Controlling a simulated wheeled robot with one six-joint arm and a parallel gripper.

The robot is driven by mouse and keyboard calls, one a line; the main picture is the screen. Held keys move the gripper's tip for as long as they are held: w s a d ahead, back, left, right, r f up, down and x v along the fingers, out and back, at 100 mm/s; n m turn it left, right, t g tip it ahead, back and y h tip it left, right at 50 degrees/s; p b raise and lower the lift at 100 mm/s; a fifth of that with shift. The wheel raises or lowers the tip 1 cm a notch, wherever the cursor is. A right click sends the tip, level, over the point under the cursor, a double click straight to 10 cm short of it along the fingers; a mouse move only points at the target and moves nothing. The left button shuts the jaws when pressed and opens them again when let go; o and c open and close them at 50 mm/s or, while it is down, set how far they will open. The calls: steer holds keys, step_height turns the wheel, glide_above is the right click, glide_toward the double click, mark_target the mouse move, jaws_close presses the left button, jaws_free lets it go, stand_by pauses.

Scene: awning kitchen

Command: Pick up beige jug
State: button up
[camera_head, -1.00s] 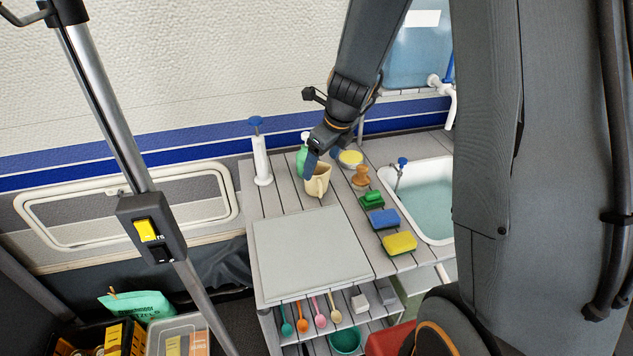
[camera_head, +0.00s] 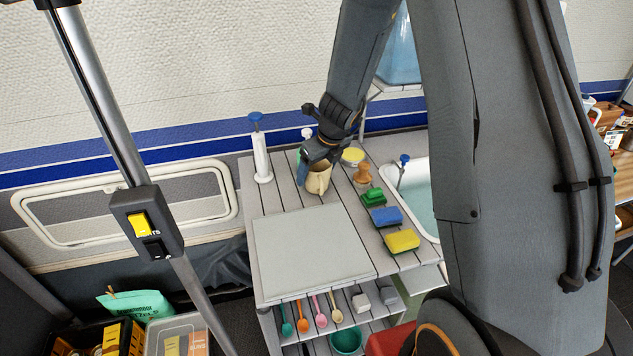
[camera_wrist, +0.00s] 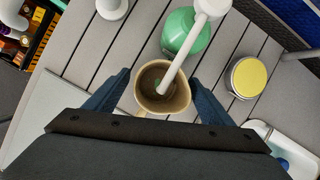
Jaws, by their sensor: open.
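The beige jug (camera_head: 318,180) stands upright on the grey slatted counter, behind the cutting board. It also shows in the wrist view (camera_wrist: 150,106), seen from above with its open mouth facing the camera. My gripper (camera_head: 311,172) is at the jug from above. In the wrist view its two blue fingers are apart, one on each side of the jug, with small gaps; the grip looks open. A white pump spout from the green bottle (camera_wrist: 187,32) crosses over the jug's mouth in the wrist view.
A white paper-towel-like post (camera_head: 262,158) with a blue top stands at left. A yellow-lidded tin (camera_head: 352,156), a wooden brush (camera_head: 362,174) and sponges (camera_head: 402,241) lie to the right, by the sink (camera_head: 418,200). The grey board (camera_head: 312,250) in front is bare.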

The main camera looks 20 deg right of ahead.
steer(key=shift+c, duration=0.5)
steer(key=shift+r, duration=0.1)
steer(key=c, duration=1.1)
steer(key=shift+r, duration=0.15)
